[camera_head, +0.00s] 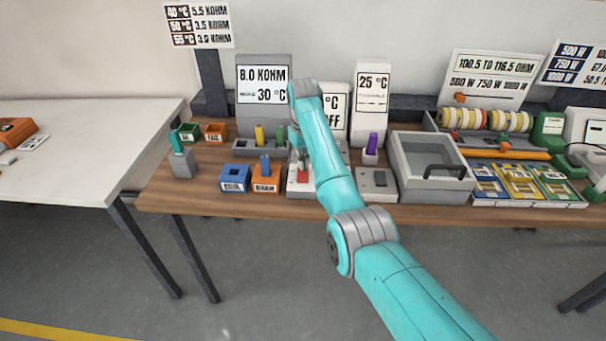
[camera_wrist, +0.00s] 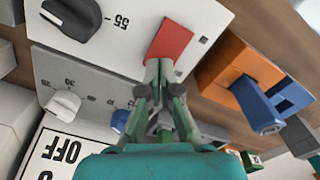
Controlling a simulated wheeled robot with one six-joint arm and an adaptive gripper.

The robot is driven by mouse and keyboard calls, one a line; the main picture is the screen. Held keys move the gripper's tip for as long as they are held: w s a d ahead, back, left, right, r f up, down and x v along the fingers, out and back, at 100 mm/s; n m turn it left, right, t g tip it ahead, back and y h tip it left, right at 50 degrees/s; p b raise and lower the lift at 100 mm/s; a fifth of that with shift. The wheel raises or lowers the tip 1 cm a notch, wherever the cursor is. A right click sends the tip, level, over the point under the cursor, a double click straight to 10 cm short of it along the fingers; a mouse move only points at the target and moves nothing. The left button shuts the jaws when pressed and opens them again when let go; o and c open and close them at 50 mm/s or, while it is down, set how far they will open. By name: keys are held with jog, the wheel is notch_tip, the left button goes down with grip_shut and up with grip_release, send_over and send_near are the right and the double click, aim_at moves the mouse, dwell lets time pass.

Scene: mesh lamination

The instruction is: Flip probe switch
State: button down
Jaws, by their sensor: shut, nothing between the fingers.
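A red switch-like block (camera_wrist: 170,42) stands on a white panel (camera_wrist: 130,55) marked 55 in the wrist view. No label names it as the probe switch. It also shows as a small red patch (camera_head: 303,174) in the head view. My gripper (camera_wrist: 159,72) is shut and empty, its fingertips at the lower edge of the red block. I cannot tell whether they touch it. In the head view my gripper (camera_head: 298,150) is partly hidden by my arm. A black knob (camera_wrist: 76,16) sits on the same panel.
A grey panel with a white knob (camera_wrist: 62,104) and a blue knob (camera_wrist: 120,120) adjoins it. An orange bin (camera_head: 266,179) and a blue bin (camera_head: 234,178) stand to the left. A lidded grey box (camera_head: 400,180) stands to the right. Display boards stand behind.

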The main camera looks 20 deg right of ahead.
jog(key=shift+f, duration=0.55)
jog(key=shift+r, duration=3.55)
